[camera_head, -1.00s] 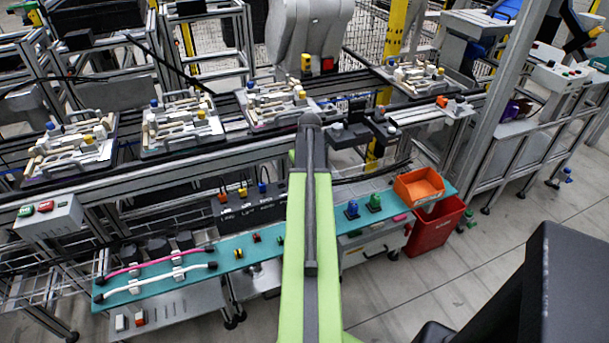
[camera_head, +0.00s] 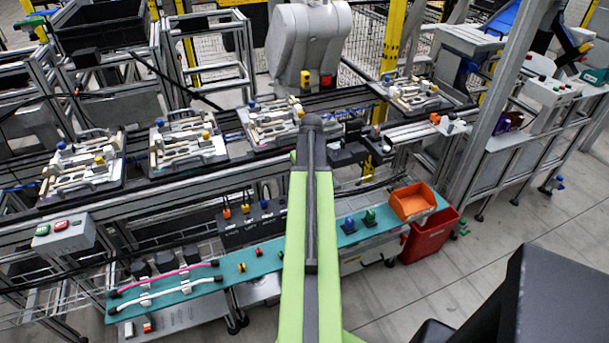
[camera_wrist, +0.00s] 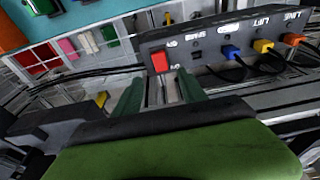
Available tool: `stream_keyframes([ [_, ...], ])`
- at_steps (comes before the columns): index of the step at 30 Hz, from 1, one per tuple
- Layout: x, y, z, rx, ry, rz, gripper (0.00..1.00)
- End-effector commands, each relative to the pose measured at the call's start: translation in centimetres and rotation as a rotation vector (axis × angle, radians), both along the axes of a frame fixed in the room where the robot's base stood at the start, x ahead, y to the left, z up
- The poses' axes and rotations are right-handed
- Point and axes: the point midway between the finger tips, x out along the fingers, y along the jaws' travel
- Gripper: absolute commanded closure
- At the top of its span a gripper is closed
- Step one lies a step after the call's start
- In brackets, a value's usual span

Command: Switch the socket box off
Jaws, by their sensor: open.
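The socket box is a dark box with a sloped, labelled face (camera_head: 235,231), left of my arm in the head view. Orange, yellow and blue plugs with black cables sit in it. In the wrist view the socket box (camera_wrist: 205,52) fills the upper right, with a red rocker switch (camera_wrist: 160,61) at its left end. I cannot tell which way the switch is tipped. My gripper (camera_wrist: 161,87) is open and empty, its two dark green fingers pointing toward the switch, just short of it in the picture. My arm hides the gripper in the head view.
A teal shelf (camera_head: 262,270) runs below the box with cables and small connectors on it. An orange bin (camera_head: 412,203) stands at its right end, above a red bin (camera_head: 432,236). A conveyor with fixture pallets (camera_head: 190,142) lies behind. A button box (camera_head: 64,230) is at left.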

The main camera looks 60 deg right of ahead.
Motion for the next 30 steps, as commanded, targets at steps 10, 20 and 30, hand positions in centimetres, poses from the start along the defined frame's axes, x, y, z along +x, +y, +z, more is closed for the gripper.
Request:
stream_keyframes([
  [10,-1.0,0.8,7.8,0.000,0.000,0.002,0.51],
  [20,-1.1,0.9,7.9,0.000,0.000,0.001,0.51],
  [30,0.7,1.9,7.9,0.000,0.000,0.033,0.51],
])
